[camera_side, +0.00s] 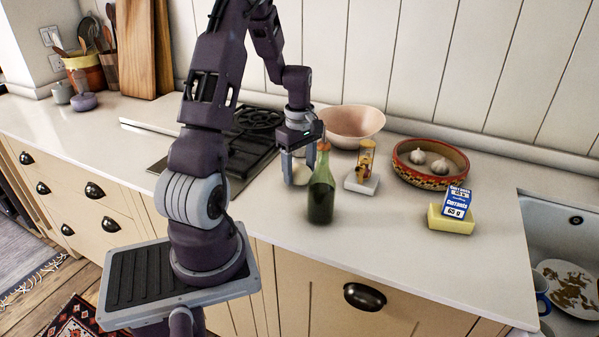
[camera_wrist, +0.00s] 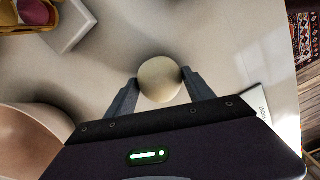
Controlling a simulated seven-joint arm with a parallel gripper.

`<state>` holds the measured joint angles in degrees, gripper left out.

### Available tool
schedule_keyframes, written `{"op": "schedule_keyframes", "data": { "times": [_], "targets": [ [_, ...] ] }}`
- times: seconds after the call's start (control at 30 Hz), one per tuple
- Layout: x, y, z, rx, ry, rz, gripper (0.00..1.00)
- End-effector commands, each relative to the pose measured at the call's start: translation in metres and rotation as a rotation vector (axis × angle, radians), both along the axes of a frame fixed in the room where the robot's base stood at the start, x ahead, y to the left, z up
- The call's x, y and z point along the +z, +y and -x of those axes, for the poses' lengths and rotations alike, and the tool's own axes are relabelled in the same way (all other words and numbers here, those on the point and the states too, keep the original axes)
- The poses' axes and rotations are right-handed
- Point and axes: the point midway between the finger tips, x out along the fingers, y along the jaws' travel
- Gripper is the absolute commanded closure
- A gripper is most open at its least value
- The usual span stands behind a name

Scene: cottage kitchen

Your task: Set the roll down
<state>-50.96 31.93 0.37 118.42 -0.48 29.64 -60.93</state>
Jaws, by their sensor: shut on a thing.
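A pale, round roll (camera_wrist: 160,78) sits between the two fingers of my gripper (camera_wrist: 160,82) in the wrist view. The fingers press on it from both sides. In the side view my gripper (camera_side: 298,172) points down, low over the counter (camera_side: 250,190). The roll (camera_side: 300,174) shows there between the fingers, partly hidden by a finger and the green bottle in front. I cannot tell whether its underside touches the counter.
The green bottle (camera_side: 321,190) stands close by, nearer the camera. An hourglass (camera_side: 366,158) on a white block (camera_side: 361,184), a pink bowl (camera_side: 350,124) and a patterned dish (camera_side: 432,180) with garlic stand around. A currants box (camera_side: 456,203) rests on a yellow block (camera_side: 451,221).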

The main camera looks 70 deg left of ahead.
Motion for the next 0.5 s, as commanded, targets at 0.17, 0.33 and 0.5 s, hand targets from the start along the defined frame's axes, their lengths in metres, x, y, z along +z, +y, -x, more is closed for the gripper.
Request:
{"op": "schedule_keyframes", "data": {
  "times": [0.17, 0.33, 0.5],
  "targets": [
    [-0.0081, 0.0001, -0.0003, 0.001, -0.002, -0.001, 0.61],
    [-0.0089, 0.0000, -0.0002, 0.001, -0.001, 0.000, 0.61],
    [-0.0103, 0.0000, -0.0002, 0.000, -0.001, 0.000, 0.17]
  ]
}}
